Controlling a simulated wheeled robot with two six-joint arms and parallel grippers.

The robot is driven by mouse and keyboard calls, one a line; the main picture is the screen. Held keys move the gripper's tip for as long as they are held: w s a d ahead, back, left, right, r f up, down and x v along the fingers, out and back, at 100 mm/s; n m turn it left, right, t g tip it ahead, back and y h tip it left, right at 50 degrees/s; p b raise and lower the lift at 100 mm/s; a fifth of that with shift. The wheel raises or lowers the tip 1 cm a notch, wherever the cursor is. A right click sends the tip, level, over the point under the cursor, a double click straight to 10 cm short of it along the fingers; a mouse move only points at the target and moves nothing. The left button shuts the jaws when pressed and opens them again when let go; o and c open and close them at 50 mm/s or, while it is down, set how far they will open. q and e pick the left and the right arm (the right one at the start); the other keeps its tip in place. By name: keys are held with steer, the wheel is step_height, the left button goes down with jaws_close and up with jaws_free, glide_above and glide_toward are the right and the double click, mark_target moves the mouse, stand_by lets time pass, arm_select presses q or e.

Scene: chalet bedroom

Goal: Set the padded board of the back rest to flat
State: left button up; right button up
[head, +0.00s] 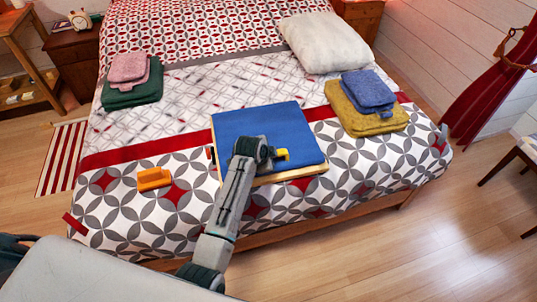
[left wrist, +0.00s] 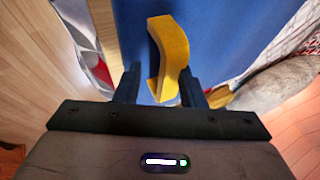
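The back rest lies on the bed, its blue padded board (head: 265,130) facing up. A pale wooden frame edge (head: 300,174) shows along its front. I cannot tell the board's exact tilt. A yellow handle (head: 282,154) sits near the board's front edge; it also shows in the left wrist view (left wrist: 172,55). My left gripper (head: 270,152) is at this handle. In the left wrist view its two fingers (left wrist: 159,88) stand apart on either side of the handle, with a gap at the left finger. My right gripper is not in view.
An orange block (head: 154,179) lies on the bed left of the back rest. Folded towels, pink and green (head: 130,95) at left and blue and yellow (head: 366,120) at right, flank it. A white pillow (head: 325,42) lies behind. Wooden floor (head: 400,255) is clear at the front right.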

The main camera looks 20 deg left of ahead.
arm_select(q)
steer(key=shift+w+r, duration=0.1)
steer(key=shift+r, duration=0.1)
steer(key=shift+a+r, duration=0.1)
steer(key=shift+r, duration=0.15)
steer(key=v, duration=1)
steer(key=shift+s, duration=0.25)
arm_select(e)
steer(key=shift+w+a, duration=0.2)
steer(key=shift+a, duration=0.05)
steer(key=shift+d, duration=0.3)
arm_select(q)
steer(key=shift+f, duration=0.1)
